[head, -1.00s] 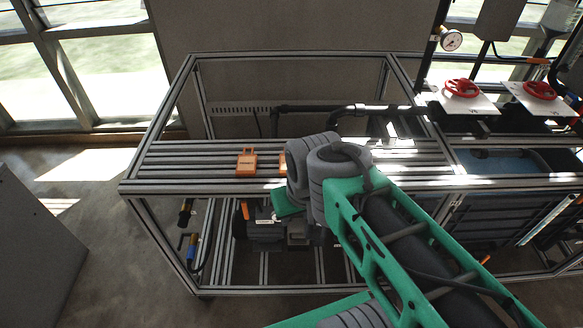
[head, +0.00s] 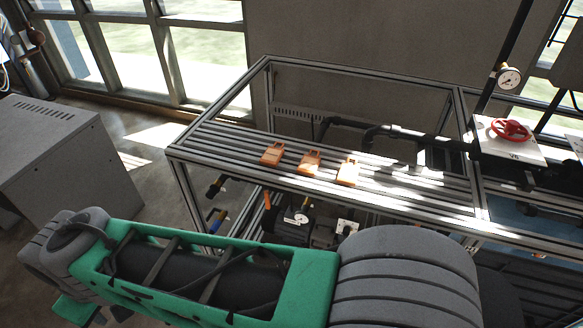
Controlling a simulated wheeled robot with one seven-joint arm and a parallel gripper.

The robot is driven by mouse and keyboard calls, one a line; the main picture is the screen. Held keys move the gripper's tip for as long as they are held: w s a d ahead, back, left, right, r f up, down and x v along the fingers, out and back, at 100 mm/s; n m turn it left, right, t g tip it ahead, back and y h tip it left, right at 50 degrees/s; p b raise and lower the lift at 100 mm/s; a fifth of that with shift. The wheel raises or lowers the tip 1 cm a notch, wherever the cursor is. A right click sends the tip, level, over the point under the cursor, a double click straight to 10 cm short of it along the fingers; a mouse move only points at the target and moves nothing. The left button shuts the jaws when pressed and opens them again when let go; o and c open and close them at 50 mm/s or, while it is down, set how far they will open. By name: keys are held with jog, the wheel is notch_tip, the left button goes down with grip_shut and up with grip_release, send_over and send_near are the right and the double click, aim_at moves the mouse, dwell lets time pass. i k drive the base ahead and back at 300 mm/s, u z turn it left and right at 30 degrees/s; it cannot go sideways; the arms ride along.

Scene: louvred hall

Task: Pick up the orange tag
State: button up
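Three orange tags lie in a row on the slatted metal top of a frame bench (head: 225,137). The left tag (head: 272,153), the middle tag (head: 309,162) and the right tag (head: 347,172) look alike, each with a loop at its far end. Sunlight falls on part of the middle and right ones. Which one the task means cannot be told. My green and grey arm crosses the lower part of the head view, in front of the bench, with its far end at the left. My gripper's fingers cannot be made out, and no tag is seen held.
A red valve wheel (head: 510,129) on a white plate and a pressure gauge (head: 509,78) stand at the right. Black pipes (head: 400,134) run behind the tags. A grey cabinet (head: 65,150) stands on the left. The bench top left of the tags is clear.

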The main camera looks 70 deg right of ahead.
aim_at(348, 174)
jog(key=u, duration=0.35)
jog(key=k, duration=0.9)
jog(key=z, duration=0.7)
jog(key=i, duration=0.4)
